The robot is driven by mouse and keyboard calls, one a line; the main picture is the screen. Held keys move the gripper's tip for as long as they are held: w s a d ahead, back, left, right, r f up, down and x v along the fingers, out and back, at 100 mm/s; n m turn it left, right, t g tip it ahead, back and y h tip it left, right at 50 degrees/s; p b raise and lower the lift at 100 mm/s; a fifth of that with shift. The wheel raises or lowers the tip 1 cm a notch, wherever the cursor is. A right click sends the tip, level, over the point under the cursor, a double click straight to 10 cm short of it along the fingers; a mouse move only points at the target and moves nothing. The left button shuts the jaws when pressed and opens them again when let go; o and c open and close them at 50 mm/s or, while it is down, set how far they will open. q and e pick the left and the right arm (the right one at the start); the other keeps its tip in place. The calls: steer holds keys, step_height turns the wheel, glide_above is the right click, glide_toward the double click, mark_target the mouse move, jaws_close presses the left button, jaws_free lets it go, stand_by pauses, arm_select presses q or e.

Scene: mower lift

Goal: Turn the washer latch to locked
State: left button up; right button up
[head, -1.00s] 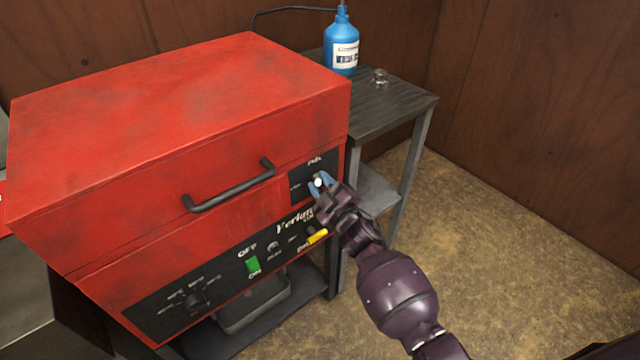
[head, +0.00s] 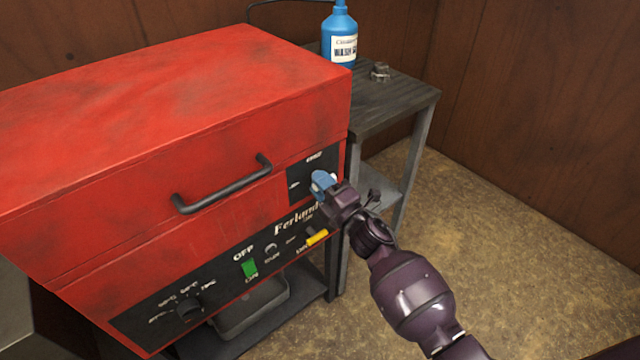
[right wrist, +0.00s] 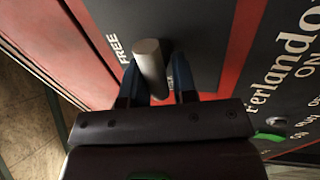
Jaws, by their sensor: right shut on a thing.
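The red washer (head: 200,110) fills the left of the head view, with a black latch plate (head: 296,190) at the right end of its front. My right gripper (head: 323,182) is at this plate, its blue fingers around the latch. In the right wrist view the latch (right wrist: 151,68) is a grey rounded bar between the two fingers (right wrist: 157,84) of my right gripper, which is shut on it. The word FREE is printed on the plate beside the bar's upper left. In the head view the fingers hide most of the latch. My left gripper is out of view.
A black handle (head: 222,190) crosses the lid front. Below is a control panel with a green switch (head: 250,268), a dark knob (head: 189,308) and a yellow part (head: 317,237). A blue bottle (head: 340,38) stands on a dark side table (head: 395,104). The floor at right is clear.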

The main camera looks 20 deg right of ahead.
steer(key=shift+w+r, duration=0.1)
steer(key=shift+r, duration=0.15)
stand_by(0.3)
steer(key=o, duration=0.9)
steer(key=shift+d, duration=0.1)
steer(key=shift+c, duration=0.2)
steer(key=shift+f, duration=0.15)
steer(key=shift+s+d+f, duration=0.1)
steer(key=shift+s+f, duration=0.05)
steer(key=shift+s, duration=0.4)
steer(key=v, duration=0.9)
steer(key=shift+s, duration=0.35)
steer(key=shift+d, duration=0.1)
